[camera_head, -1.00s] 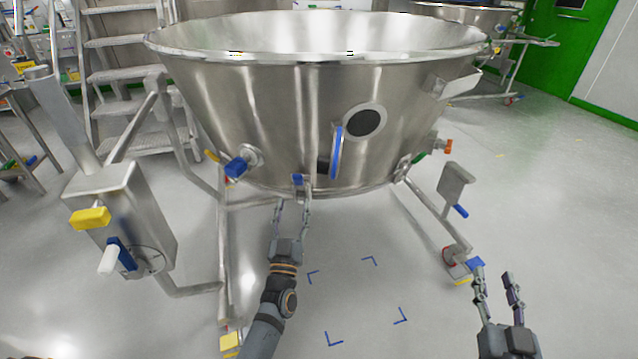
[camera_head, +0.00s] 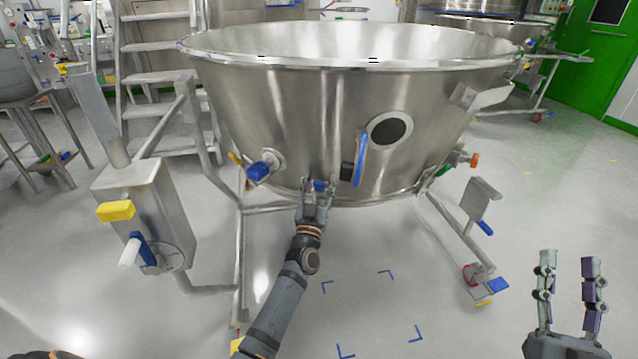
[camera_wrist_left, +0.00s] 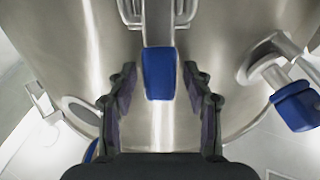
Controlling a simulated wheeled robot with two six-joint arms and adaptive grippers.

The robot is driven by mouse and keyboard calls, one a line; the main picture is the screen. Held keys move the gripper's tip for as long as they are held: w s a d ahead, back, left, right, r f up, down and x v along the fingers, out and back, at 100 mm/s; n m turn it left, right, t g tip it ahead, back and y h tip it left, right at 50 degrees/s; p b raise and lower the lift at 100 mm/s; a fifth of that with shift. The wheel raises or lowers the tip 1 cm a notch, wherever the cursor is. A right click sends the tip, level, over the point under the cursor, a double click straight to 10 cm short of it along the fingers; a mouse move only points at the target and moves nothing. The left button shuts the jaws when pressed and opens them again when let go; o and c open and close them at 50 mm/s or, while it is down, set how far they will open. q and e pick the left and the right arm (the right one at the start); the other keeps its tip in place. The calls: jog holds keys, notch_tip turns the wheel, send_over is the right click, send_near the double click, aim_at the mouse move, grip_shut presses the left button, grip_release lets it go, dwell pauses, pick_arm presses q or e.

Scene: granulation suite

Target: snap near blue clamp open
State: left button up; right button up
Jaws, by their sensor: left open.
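The near blue clamp (camera_head: 319,185) is a small blue-tipped lever low on the front of the large steel bowl (camera_head: 290,110). In the left wrist view the blue clamp (camera_wrist_left: 158,75) hangs on a steel bracket, blue end toward me. My left gripper (camera_head: 318,188) is open at the clamp, one finger on each side. In the left wrist view my left gripper (camera_wrist_left: 160,88) has a gap between each finger and the blue end. My right gripper (camera_head: 568,258) is open and empty at the lower right, away from the bowl.
A blue-capped fitting (camera_head: 259,171) sits left of the clamp and a long blue handle (camera_head: 360,160) right of it. A steel box (camera_head: 160,205) with yellow and blue handles stands at left. Bowl legs reach the floor. The floor in front is clear.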

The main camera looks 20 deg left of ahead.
pick_arm(q)
grip_shut()
dwell(0.3)
